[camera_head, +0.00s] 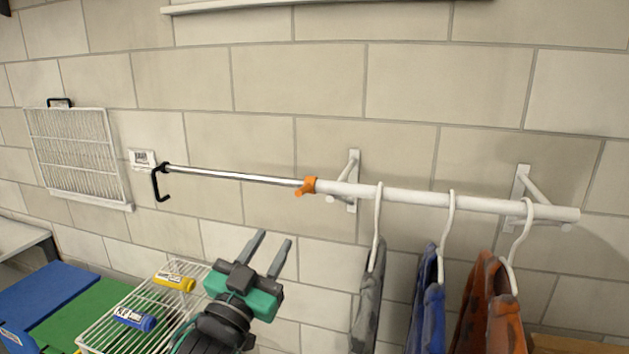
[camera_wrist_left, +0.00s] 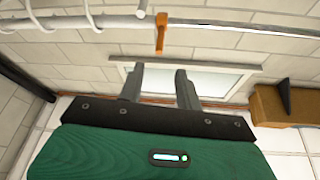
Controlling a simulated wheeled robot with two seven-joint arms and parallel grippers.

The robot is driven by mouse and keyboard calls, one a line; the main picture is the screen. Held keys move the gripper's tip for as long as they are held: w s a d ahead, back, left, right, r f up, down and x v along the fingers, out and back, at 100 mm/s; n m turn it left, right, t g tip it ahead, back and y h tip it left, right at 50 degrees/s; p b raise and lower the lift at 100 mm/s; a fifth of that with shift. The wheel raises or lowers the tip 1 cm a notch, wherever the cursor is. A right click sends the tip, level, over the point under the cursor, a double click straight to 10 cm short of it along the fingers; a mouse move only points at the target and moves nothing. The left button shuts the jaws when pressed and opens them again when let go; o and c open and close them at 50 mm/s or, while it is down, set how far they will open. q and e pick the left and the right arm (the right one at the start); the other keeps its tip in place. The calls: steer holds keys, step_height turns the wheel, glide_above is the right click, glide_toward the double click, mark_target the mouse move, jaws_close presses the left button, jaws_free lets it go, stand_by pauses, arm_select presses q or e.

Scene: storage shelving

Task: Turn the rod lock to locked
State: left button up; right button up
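The orange rod lock (camera_head: 306,186) sits where the thin chrome rod (camera_head: 230,175) meets the thicker white tube (camera_head: 420,197). Its short lever points down and a little left. In the left wrist view the orange lock (camera_wrist_left: 161,32) hangs down from the rod, beyond the fingertips. My left gripper (camera_head: 270,250) is open and empty, below and left of the lock, apart from it. In the left wrist view its two fingers (camera_wrist_left: 158,80) are spread with nothing between them. My right gripper is in neither view.
Several hangers with grey, blue and rust clothes (camera_head: 425,310) hang from the white tube. Wall brackets (camera_head: 352,182) hold the tube. A black hook (camera_head: 158,184) ends the chrome rod. A white wire rack (camera_head: 150,305) with yellow and blue items stands lower left.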

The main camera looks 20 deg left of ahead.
mark_target(301, 191)
arm_select(q)
steer(key=p+x, duration=0.4)
steer(key=x, duration=0.8)
steer(key=shift+w+r, duration=0.15)
steer(key=shift+r, duration=0.15)
steer(key=shift+w+d+r, duration=0.1)
steer(key=shift+w+d, duration=0.05)
steer(key=shift+w, duration=0.5)
jaws_close()
